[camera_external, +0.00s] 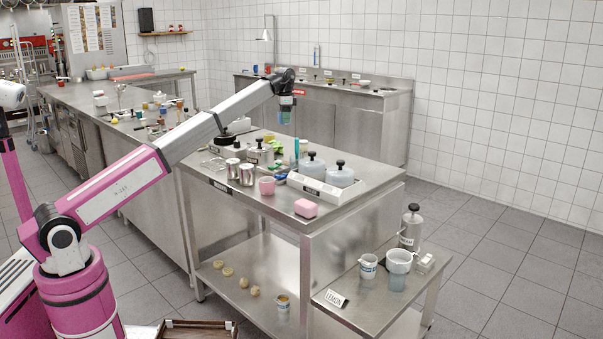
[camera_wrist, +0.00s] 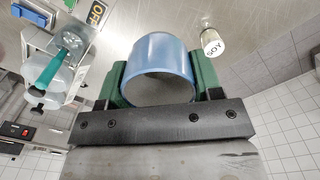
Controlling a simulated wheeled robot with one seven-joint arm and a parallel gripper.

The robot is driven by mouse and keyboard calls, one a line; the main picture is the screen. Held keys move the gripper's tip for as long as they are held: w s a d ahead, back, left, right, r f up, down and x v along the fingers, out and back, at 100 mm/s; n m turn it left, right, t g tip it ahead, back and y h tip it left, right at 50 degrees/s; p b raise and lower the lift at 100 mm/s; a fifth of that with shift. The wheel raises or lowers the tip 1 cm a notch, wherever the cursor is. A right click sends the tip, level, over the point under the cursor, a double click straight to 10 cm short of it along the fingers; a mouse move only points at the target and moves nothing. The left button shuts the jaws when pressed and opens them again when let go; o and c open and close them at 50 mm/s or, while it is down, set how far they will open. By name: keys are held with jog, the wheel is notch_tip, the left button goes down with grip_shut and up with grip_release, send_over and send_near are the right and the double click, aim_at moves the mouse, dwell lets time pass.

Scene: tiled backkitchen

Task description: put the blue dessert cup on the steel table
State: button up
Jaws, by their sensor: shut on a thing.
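My gripper (camera_external: 285,108) is raised in the air above the back part of the middle steel table (camera_external: 283,210). In the wrist view the green fingers of my gripper (camera_wrist: 160,82) are shut on the blue dessert cup (camera_wrist: 160,48), one finger on each side. The cup's round opening shows towards the wrist camera. In the external view the cup is small and mostly hidden by the fingers.
A tray with lidded pots (camera_external: 327,188), a pink cup (camera_external: 267,186) and metal canisters (camera_external: 247,174) crowd the middle table. A lower side table (camera_external: 375,310) stands front right. Another steel counter (camera_external: 350,125) stands by the back wall.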

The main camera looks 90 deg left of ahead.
notch_tip(320, 180, down, 5)
jog(key=s+a, duration=0.2)
jog(key=a, duration=0.1)
jog(key=shift+n, duration=0.3)
jog(key=w+d+f, duration=0.1)
jog(key=w+f, duration=0.1)
jog(key=w, duration=0.1)
jog(key=w+d+f, duration=0.1)
jog(key=w+f, duration=0.1)
jog(key=w, duration=0.2)
jog(key=w+d+f, duration=0.2)
jog(key=w+f, duration=0.1)
jog(key=shift+w, duration=0.3)
jog(key=shift+f, duration=2)
jog(key=shift+f, duration=0.1)
jog(key=o, duration=1)
jog(key=shift+o, duration=0.2)
notch_tip(320, 180, up, 12)
